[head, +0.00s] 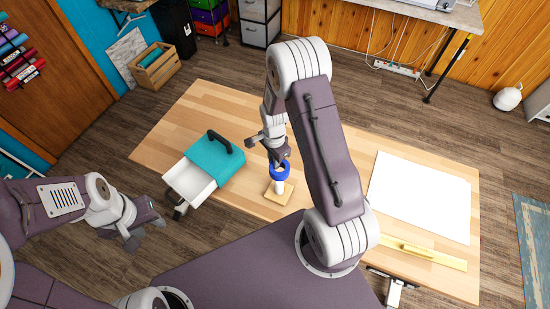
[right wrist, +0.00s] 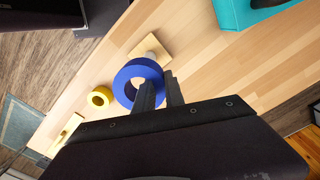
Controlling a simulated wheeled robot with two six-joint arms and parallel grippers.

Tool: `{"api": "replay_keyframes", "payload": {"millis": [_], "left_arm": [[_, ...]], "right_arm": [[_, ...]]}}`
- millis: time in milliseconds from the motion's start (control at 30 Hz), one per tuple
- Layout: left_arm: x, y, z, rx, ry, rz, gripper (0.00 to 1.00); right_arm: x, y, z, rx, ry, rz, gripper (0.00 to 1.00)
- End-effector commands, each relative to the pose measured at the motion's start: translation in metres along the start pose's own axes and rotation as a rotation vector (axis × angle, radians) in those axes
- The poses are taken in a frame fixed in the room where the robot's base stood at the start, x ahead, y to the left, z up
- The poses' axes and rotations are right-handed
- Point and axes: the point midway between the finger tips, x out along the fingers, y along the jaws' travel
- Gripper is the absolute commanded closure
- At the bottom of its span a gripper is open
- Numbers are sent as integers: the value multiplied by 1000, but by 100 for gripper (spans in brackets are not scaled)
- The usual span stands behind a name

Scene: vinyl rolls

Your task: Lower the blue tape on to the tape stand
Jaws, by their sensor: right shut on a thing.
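The blue tape (head: 287,172) is a thick ring held in my right gripper (head: 277,155). In the right wrist view the blue tape (right wrist: 122,82) is pinched at its side between the two dark fingers (right wrist: 160,90). The tape stand has a square wooden base (head: 271,200) on the table and a short pale post (head: 279,187), seen just below the ring. The stand's base (right wrist: 124,47) also shows beyond the ring in the wrist view. The ring hides part of the post; I cannot tell whether it surrounds the post top. My left gripper (head: 142,234) is open and empty, off the table's left.
A teal box with a white drawer (head: 191,180) stands left of the stand. A white sheet (head: 420,195) and a yellow strip (head: 425,253) lie on the right. A yellow tape roll (right wrist: 100,97) lies near the stand. My right arm hides part of the table (head: 195,100).

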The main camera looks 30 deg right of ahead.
Motion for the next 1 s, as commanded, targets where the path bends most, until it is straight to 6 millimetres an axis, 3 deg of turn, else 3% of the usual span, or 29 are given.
{"api": "replay_keyframes", "payload": {"millis": [367, 1000], "left_arm": [[2, 0, 0, 0, 0, 0, 60], [46, -1, 5, 0, -1, 0, 60]], "right_arm": [[3, 0, 0, -3, 0, 0, 100], [60, 0, 0, -3, 0, 0, 100]]}}
